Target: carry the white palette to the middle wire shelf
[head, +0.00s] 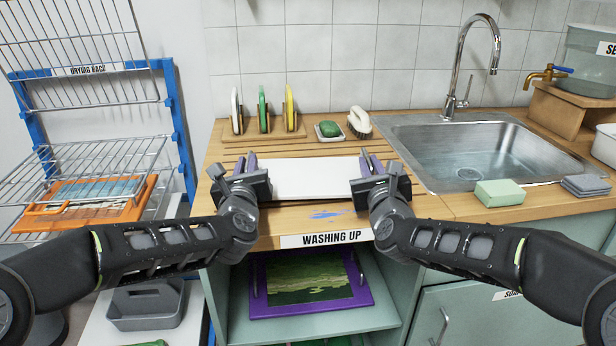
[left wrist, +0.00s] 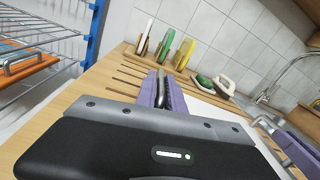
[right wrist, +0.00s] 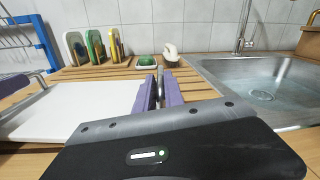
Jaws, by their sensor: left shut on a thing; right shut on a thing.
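The white palette (head: 314,178) is a flat white slab over the wooden counter, level between my two grippers. It also shows in the right wrist view (right wrist: 75,112). My left gripper (head: 244,163) is shut on a metal handle at its left end. My right gripper (head: 372,163) is shut on a handle at its right end. Whether the palette touches the counter is unclear. The drying rack (head: 88,71) stands at the left with blue posts and wire shelves at several heights. A wire shelf (head: 100,158) there is above an orange-framed tray (head: 90,200).
The sink (head: 470,150) is right of the palette. Several coloured boards stand in a holder (head: 265,133) at the back, beside a green sponge (head: 330,129) and a white brush (head: 359,123). A purple-framed tray (head: 310,308) lies below the counter. A grey caddy (head: 146,308) is low left.

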